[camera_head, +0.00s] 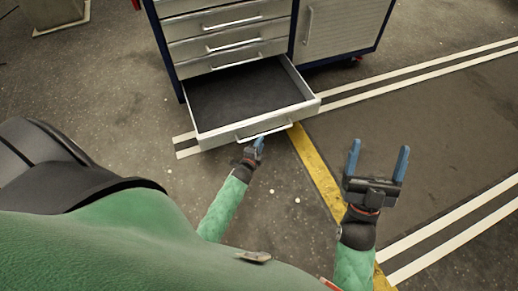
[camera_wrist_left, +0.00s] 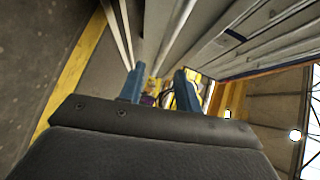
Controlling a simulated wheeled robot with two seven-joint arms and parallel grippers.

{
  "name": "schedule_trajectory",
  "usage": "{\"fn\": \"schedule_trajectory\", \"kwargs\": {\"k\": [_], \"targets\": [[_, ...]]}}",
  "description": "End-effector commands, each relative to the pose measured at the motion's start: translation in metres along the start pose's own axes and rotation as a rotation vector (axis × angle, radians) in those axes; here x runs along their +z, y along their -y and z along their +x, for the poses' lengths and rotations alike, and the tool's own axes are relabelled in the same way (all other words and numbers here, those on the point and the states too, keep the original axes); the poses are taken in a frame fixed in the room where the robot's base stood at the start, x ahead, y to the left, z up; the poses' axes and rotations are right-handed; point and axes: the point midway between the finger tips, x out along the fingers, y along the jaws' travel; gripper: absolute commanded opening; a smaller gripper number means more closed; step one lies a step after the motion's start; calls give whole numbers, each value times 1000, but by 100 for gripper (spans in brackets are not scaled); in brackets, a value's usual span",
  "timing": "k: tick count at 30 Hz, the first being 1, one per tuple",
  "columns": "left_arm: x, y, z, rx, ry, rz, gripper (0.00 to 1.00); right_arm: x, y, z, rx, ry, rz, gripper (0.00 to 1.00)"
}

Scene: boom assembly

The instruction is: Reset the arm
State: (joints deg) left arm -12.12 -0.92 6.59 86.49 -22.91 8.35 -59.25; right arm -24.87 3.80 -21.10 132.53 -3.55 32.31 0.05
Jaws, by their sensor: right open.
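My left gripper (camera_head: 258,144) is just in front of the pulled-out bottom drawer (camera_head: 207,132), close below its handle (camera_head: 265,132). I cannot tell from the head view whether it touches the handle. In the left wrist view its two blue fingers (camera_wrist_left: 160,90) stand apart, with no handle visible between them. My right gripper (camera_head: 378,163) is open and empty, its fingers spread wide, over the floor to the right of the drawer.
The open drawer looks empty, with a dark bottom. It belongs to a blue and grey tool cabinet (camera_head: 230,38) with several shut drawers and a door (camera_head: 342,25). A yellow line (camera_head: 318,172) and white stripes (camera_head: 425,77) mark the floor. The floor at right is clear.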

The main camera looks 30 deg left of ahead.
Motion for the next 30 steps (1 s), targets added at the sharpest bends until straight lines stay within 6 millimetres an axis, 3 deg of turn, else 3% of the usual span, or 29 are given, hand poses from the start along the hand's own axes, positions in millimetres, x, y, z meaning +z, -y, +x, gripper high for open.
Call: {"fn": "schedule_trajectory", "kwargs": {"k": [6,23,30], "targets": [[2,1,0,0,-1,0,33,13,0,-5,3,47,4,82],[2,1,0,0,-1,-3,33,12,-1,-5,4,46,3,82],[-1,5,0,-21,-15,-170,33,12,-1,-5,4,47,3,82]]}}
